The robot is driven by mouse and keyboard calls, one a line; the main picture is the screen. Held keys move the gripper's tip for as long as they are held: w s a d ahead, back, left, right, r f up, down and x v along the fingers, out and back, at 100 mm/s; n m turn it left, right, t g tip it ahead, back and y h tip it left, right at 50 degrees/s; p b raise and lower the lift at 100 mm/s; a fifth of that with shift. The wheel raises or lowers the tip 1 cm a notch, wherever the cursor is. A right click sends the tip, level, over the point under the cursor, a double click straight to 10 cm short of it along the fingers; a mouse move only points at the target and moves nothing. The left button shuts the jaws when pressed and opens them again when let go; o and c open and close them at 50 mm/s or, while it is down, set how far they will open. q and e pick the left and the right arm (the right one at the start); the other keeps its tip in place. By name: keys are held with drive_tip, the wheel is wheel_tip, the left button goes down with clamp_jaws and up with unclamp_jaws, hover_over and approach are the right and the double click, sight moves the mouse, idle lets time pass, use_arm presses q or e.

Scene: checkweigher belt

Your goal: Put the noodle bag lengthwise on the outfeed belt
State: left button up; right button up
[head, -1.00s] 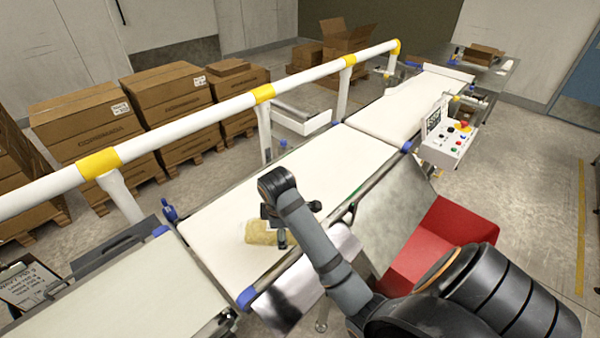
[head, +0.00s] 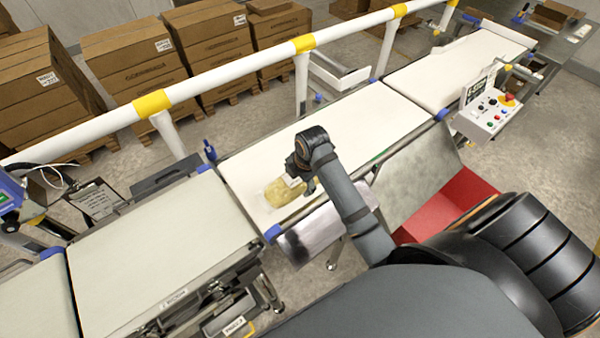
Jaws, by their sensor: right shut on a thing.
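The noodle bag (head: 281,193) is a clear bag with yellowish contents. It is at the near-left end of a white belt section (head: 345,140), on it or just above it; I cannot tell which. My right gripper (head: 300,184) reaches over the belt from the right and is shut on the bag. The gripper and arm hide the bag's right end. My left gripper is not in view.
A lower-left belt section (head: 150,250) and a far one (head: 455,72) adjoin this belt. A white rail with yellow bands (head: 225,82) runs behind. A control box (head: 490,115) and red bin (head: 445,203) stand on the near side. The belt beyond the bag is clear.

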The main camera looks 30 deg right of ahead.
drive_tip(key=w+f, duration=0.1)
drive_tip(key=f, duration=0.1)
drive_tip(key=w+d+f, duration=0.1)
drive_tip(key=w+f, duration=0.1)
drive_tip(key=w+d+f+p, duration=0.1)
drive_tip(key=w+f, duration=0.1)
drive_tip(key=shift+w, duration=0.1)
drive_tip(key=shift+w+f, duration=0.1)
drive_tip(key=shift+f, duration=1.55)
drive_tip(key=o, duration=1.6)
drive_tip(key=shift+f, duration=0.1)
drive_tip(key=shift+c, duration=0.2)
drive_tip(key=b+v, duration=0.1)
drive_tip(key=v, duration=1.1)
